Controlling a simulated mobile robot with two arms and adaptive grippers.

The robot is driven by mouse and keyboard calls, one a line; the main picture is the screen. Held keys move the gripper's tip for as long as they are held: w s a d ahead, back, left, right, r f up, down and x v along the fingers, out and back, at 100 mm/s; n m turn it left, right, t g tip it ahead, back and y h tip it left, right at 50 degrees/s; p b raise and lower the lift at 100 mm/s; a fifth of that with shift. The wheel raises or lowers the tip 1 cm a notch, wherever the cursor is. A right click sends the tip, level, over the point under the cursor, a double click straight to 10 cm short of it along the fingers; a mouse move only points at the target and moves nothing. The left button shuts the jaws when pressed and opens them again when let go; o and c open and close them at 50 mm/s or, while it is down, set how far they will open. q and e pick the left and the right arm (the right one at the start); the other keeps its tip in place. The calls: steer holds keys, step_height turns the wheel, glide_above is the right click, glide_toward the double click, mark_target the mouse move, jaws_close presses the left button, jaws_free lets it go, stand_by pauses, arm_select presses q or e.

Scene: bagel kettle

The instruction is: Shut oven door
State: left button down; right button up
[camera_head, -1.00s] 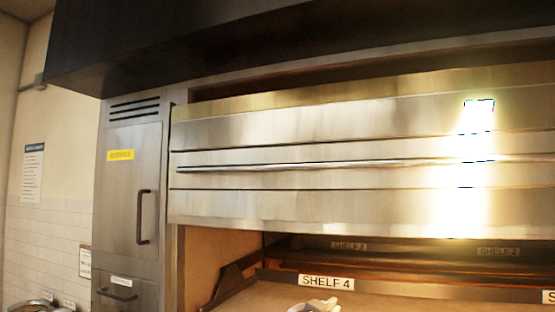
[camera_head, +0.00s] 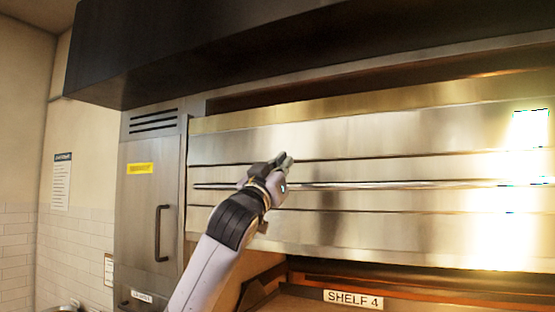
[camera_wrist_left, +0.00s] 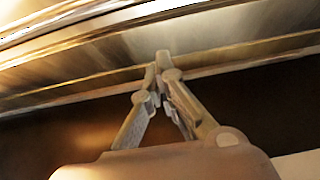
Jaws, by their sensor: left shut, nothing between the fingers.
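The oven door (camera_head: 400,140) is a wide brushed-steel panel with a long horizontal bar handle (camera_head: 340,185). It stands raised, with the oven opening showing below its lower edge. My left gripper (camera_head: 285,160) is shut and empty in front of the door's left part, near the handle line. In the left wrist view the shut fingertips of my left gripper (camera_wrist_left: 163,62) show against a steel edge (camera_wrist_left: 230,50), with a dark gap behind. I cannot tell whether the fingers touch the door. My right gripper is not in view.
A label reading SHELF 4 (camera_head: 353,299) is on a shelf inside the opening. A steel side cabinet (camera_head: 150,210) with a vertical handle and yellow label stands left of the oven. A dark hood (camera_head: 200,50) overhangs the top.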

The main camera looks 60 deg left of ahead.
arm_select(q)
steer(key=shift+w+a+f, duration=0.45)
steer(key=shift+w+f, duration=0.2)
steer(key=shift+w, duration=0.1)
steer(key=shift+w+a+f, duration=0.45)
steer(key=shift+w+f, duration=0.15)
steer(key=shift+w, duration=0.1)
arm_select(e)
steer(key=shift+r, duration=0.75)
